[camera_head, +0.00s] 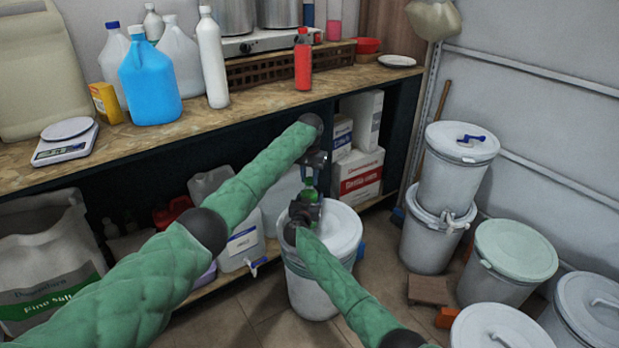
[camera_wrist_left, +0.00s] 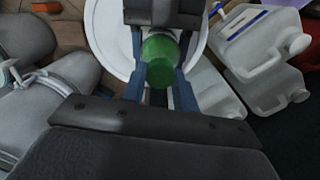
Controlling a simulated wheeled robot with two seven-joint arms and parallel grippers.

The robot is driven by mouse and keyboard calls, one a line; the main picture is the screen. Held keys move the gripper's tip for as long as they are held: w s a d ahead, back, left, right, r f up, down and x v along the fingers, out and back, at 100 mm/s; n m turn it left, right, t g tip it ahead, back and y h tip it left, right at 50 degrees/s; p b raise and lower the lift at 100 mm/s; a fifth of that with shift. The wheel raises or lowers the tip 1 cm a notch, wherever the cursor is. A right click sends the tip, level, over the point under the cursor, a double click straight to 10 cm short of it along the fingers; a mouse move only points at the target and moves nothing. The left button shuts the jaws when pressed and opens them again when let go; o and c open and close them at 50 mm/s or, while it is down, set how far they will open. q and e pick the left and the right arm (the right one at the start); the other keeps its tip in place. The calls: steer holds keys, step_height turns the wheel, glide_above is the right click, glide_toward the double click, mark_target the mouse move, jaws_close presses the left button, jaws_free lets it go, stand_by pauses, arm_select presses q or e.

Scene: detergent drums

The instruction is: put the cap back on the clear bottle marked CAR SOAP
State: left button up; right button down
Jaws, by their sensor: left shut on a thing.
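A small clear bottle with green contents (camera_head: 309,192) is between my two grippers, in front of the shelf and over a white drum. It also shows as a green rounded shape in the left wrist view (camera_wrist_left: 160,62). My left gripper (camera_head: 314,172), pointing down, is shut on it, with the blue fingers on both sides. My right gripper (camera_head: 306,203) is close below, beside the bottle; its fingertips are too small and covered to read. No marking can be read on the bottle. I cannot make out a separate cap.
A lidded white drum (camera_head: 341,232) stands under the grippers. More drums stand at the right, one (camera_head: 460,165) stacked on another. The bench (camera_head: 260,98) carries a blue jug (camera_head: 150,85), a red bottle (camera_head: 303,62) and a scale (camera_head: 66,145). Jugs and boxes fill the shelf below.

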arm_select(q)
steer(key=m, duration=0.8)
steer(key=shift+m, duration=0.4)
steer(key=m, duration=0.7)
steer(key=o, duration=1.1)
steer(key=shift+c, duration=0.2)
steer(key=shift+r, duration=2.25)
